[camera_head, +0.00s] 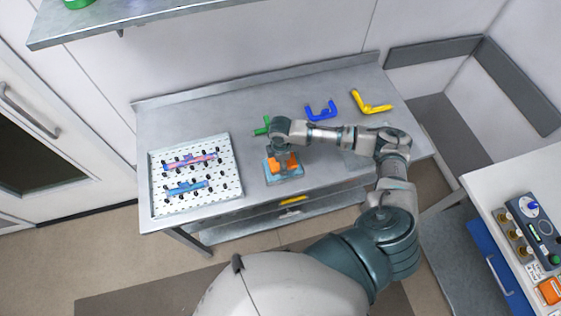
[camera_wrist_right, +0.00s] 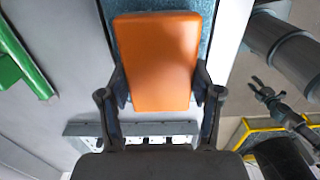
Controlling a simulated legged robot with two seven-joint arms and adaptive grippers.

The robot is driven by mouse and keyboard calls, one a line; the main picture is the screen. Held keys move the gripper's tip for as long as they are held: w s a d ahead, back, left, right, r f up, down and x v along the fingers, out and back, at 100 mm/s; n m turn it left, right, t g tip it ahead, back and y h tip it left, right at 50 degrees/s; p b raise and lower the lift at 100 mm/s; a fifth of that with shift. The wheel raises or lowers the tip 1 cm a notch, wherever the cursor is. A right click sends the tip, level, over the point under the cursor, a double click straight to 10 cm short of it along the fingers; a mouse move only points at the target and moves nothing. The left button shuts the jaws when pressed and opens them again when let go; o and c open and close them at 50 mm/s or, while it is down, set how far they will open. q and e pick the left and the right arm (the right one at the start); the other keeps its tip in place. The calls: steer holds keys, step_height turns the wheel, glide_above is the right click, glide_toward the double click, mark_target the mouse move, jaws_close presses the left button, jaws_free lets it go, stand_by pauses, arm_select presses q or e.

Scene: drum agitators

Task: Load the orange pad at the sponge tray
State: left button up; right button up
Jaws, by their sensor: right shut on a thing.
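The orange pad (camera_wrist_right: 157,60) is a rounded block between the two dark fingers of my right gripper (camera_wrist_right: 160,92), which is shut on it. In the head view the orange pad (camera_head: 284,163) is partly hidden under my right gripper (camera_head: 283,150). The sponge tray (camera_head: 270,175) is blue and shallow, on the steel table directly below the pad. Its blue surface (camera_wrist_right: 205,12) shows behind the pad in the wrist view. I cannot tell whether the pad touches it. My left gripper (camera_wrist_right: 262,90) appears small at the right of the wrist view, its fingers apart and empty.
A perforated tray (camera_head: 233,150) with pegs and coloured pieces lies to the left on the steel table (camera_head: 235,110). A green handle (camera_head: 262,127) stands close behind the gripper. A blue handle (camera_head: 322,112) and yellow handle (camera_head: 371,104) lie at the back right.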

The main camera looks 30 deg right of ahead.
step_height(320, 180, up, 3)
steer(key=p, duration=0.3)
steer(key=shift+f, duration=0.1)
steer(key=shift+r, duration=2.1)
